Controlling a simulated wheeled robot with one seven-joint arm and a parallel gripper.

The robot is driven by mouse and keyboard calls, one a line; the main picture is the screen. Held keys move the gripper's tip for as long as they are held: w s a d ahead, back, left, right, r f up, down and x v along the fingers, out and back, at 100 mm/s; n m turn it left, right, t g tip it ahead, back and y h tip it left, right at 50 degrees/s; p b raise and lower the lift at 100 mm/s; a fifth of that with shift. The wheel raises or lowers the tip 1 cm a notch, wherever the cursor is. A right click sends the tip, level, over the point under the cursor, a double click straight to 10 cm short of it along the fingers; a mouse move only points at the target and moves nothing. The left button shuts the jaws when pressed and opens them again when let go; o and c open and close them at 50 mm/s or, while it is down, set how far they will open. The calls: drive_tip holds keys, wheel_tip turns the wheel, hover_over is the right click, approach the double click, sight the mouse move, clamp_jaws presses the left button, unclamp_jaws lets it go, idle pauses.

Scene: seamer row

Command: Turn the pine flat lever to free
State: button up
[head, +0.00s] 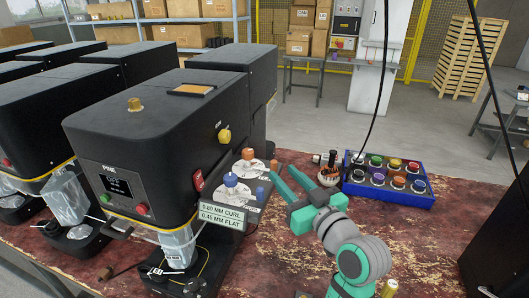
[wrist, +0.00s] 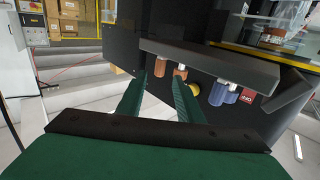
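A black machine marked PINE (head: 150,140) stands left of my gripper. At its right side are two pale dials, one with a blue knob (head: 230,180) and one behind it with an orange knob (head: 248,153). A sign (head: 221,216) reads 0.80 MM CURL and 0.45 MM FLAT; I cannot tell which dial is the flat lever. My green gripper (head: 281,172) is open, its fingers pointing at the rear dial. In the wrist view, the orange knobs (wrist: 180,72) show around the fingertips (wrist: 157,78), and a blue knob (wrist: 218,93) is to the right. Contact cannot be told.
A blue tray (head: 388,197) of coloured round pieces stands right of my gripper, with a small pot of tools (head: 328,175) beside it. The worn red table (head: 285,255) is clear in front. More black machines (head: 30,110) stand at left.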

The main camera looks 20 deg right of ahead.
sight(267, 165)
drive_tip(key=w, duration=0.3)
drive_tip(key=w+a, duration=0.1)
drive_tip(key=w, duration=0.2)
drive_tip(key=w+a, duration=0.1)
drive_tip(key=w, duration=0.3)
drive_tip(key=shift+w, duration=0.1)
clamp_jaws()
